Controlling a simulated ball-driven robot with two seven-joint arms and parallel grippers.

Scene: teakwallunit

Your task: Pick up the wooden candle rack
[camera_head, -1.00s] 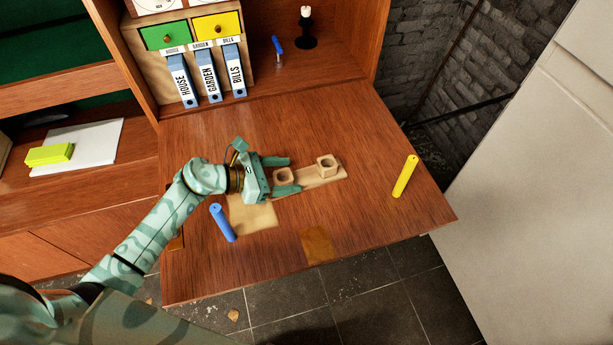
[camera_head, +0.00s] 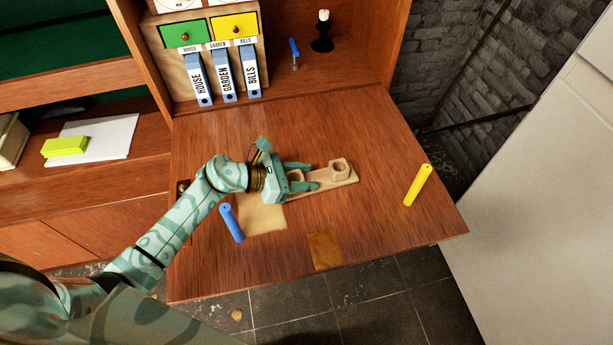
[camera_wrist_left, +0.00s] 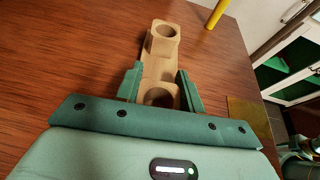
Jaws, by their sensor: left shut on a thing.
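The wooden candle rack (camera_head: 338,172) is a light wood strip with two raised cup holders, lying on the fold-down desk board (camera_head: 390,140). My left gripper (camera_head: 304,176) has its green fingers on either side of the nearer cup and is shut on it. In the left wrist view the rack (camera_wrist_left: 161,56) runs away from the gripper (camera_wrist_left: 160,88), with the far cup empty and the near cup between the fingers. Whether the rack is lifted off the board cannot be told. My right gripper is not in view.
A blue candle (camera_head: 231,223) lies left of the rack, beside a tan patch (camera_head: 262,218). A yellow candle (camera_head: 417,185) is at the right. Binders (camera_head: 225,77) and a black candle holder (camera_head: 322,38) stand at the back. The board's front and right edges drop to the floor.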

